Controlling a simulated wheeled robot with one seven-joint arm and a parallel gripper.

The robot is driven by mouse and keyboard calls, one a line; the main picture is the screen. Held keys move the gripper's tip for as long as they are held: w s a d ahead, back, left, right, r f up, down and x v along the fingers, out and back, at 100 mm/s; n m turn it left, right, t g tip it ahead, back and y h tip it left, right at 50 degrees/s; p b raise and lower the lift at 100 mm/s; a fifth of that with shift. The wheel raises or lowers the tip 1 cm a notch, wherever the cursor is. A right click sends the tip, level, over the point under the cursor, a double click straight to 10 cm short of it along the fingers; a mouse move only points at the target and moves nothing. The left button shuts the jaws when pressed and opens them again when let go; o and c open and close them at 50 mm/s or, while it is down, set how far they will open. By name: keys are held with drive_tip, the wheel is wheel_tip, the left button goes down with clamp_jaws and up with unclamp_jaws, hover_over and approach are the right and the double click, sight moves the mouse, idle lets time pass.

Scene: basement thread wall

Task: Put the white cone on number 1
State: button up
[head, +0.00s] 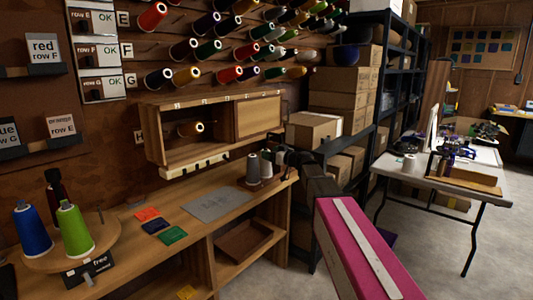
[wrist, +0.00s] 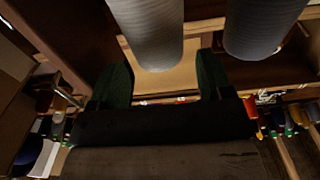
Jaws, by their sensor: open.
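Two cones stand close together on a round wooden base (head: 246,184) at the right end of the wooden bench: a paler grey-white cone (head: 253,168) and a darker grey cone (head: 267,164). My gripper (head: 281,157) is beside them on the right. In the wrist view my gripper (wrist: 163,77) is open, its dark green fingers on either side of the end of the paler cone (wrist: 152,32). Contact cannot be told. The darker cone (wrist: 262,28) is outside the fingers, to the right. No number 1 is legible.
A wooden cabinet (head: 155,134) hangs above the bench, with a pale strip (head: 195,166) below it. A grey mat (head: 215,204) and coloured cards lie on the bench. Blue (head: 32,228) and green (head: 75,229) cones stand at left. A white spool (head: 409,162) stands on the right table.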

drive_tip(key=v, duration=0.9)
drive_tip(key=s+d+f+m+g+h, duration=0.15)
drive_tip(key=s+f, duration=0.25)
drive_tip(key=f, duration=0.4)
drive_tip(key=s+d+f+m+g+h, duration=0.1)
drive_tip(key=s+f+m+g+h, duration=0.15)
drive_tip(key=s+f, duration=0.4)
drive_tip(key=s+d+f+m+g+h, duration=0.1)
drive_tip(key=s+f+g+h, duration=0.2)
drive_tip(key=f, duration=0.6)
drive_tip(key=s+d+f+m+g+h, duration=0.4)
drive_tip(key=s+d+f+h, duration=0.3)
drive_tip(key=s+d+f, duration=0.3)
drive_tip(key=s+f+m, duration=0.1)
drive_tip(key=s, duration=0.2)
drive_tip(key=shift+d, duration=0.15)
